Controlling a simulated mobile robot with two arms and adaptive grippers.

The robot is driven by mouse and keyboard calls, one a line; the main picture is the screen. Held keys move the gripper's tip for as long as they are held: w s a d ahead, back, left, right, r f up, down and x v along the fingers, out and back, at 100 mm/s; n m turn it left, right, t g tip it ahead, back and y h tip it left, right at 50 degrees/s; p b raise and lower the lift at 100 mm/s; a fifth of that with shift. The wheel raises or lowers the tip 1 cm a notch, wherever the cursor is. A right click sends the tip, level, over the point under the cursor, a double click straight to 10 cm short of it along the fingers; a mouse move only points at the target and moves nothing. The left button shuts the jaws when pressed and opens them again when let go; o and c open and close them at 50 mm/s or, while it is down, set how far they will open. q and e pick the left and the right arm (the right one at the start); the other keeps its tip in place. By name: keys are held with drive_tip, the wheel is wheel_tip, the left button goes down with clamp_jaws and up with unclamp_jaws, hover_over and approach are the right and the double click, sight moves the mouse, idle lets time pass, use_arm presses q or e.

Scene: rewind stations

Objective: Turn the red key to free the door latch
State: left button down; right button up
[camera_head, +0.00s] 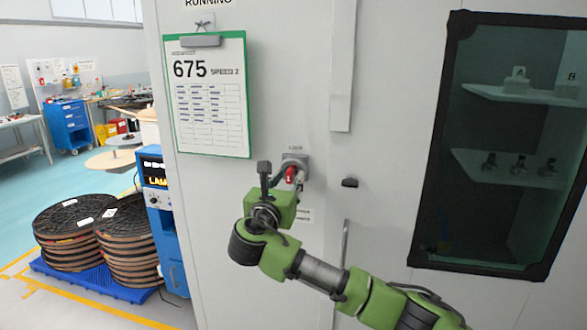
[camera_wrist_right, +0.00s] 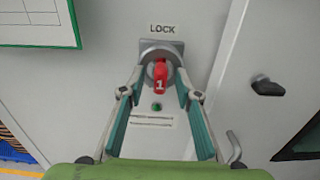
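The red key (camera_wrist_right: 161,74), marked with a 1, sits in a round grey lock (camera_wrist_right: 160,52) under the word LOCK on the pale cabinet door. It points downward, slightly tilted. In the head view the key (camera_head: 290,174) shows partly behind my right gripper (camera_head: 282,178). My right gripper is open, with one finger on each side of the key. In the right wrist view gaps show between the fingers and the key. A dark latch handle (camera_head: 349,182) is to the right of the lock. My left gripper is not in view.
A green-framed clipboard (camera_head: 209,95) hangs at upper left of the lock. A vertical bar handle (camera_head: 345,245) is below right. A dark-framed window (camera_head: 430,150) with shelves is further right. Stacked black reels (camera_head: 75,215) stand on a blue pallet at left.

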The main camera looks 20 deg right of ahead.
clamp_jaws()
drive_tip(key=shift+f+m+b, duration=0.1)
drive_tip(key=shift+m+b, duration=0.55)
drive_tip(key=shift+m, duration=0.05)
drive_tip(key=m+b, duration=0.3)
drive_tip(key=m, duration=0.1)
drive_tip(key=shift+a, duration=0.1)
drive_tip(key=shift+m, duration=0.7)
